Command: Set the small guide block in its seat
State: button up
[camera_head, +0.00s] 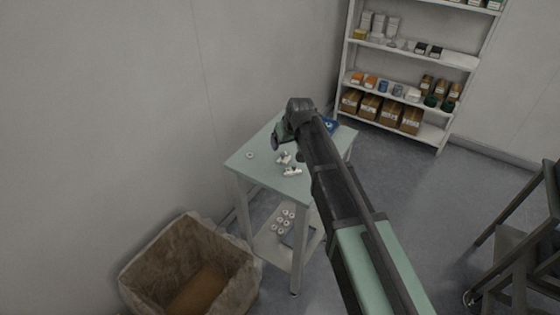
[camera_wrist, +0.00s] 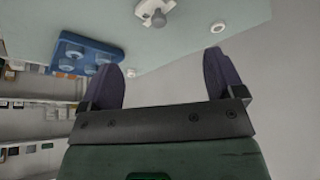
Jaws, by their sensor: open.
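My gripper (camera_wrist: 162,64) is open in the wrist view, with two dark purple fingers wide apart and nothing between them. A blue fixture (camera_wrist: 68,51) with several paler blue raised shapes lies on the pale green table beyond the left finger. It also shows in the head view (camera_head: 331,125), partly hidden behind my arm. A white and grey part (camera_wrist: 153,12) lies on the table at the top of the wrist view. In the head view, small white parts (camera_head: 292,171) lie near the table's middle. I cannot tell which piece is the small guide block.
White rings (camera_wrist: 217,27) (camera_wrist: 131,72) lie on the table (camera_head: 248,167). Its lower shelf (camera_head: 268,238) holds several white rings. A brown lined bin (camera_head: 150,262) stands at the front left. A stocked shelf rack (camera_head: 446,60) stands at the back right. Dark furniture (camera_head: 520,235) stands at the right.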

aim_at(283, 153)
jog(key=b+x, duration=0.3)
jog(key=x, duration=0.2)
jog(key=shift+f+b, duration=0.2)
jog(key=shift+b, duration=0.15)
jog(key=shift+r, duration=0.15)
jog(key=b+x, duration=0.4)
jog(key=x, duration=0.1)
jog(key=shift+d+f+b, duration=0.2)
jog(key=shift+f+b, duration=0.05)
jog(key=shift+b, duration=0.15)
jog(key=shift+r, duration=0.25)
jog(key=shift+c, duration=0.3)
jog(key=c, duration=0.9)
jog(key=shift+p, duration=0.3)
jog(key=shift+s+r+p, duration=0.1)
jog(key=shift+r+p, duration=8.3)
jog(key=shift+r, duration=0.05)
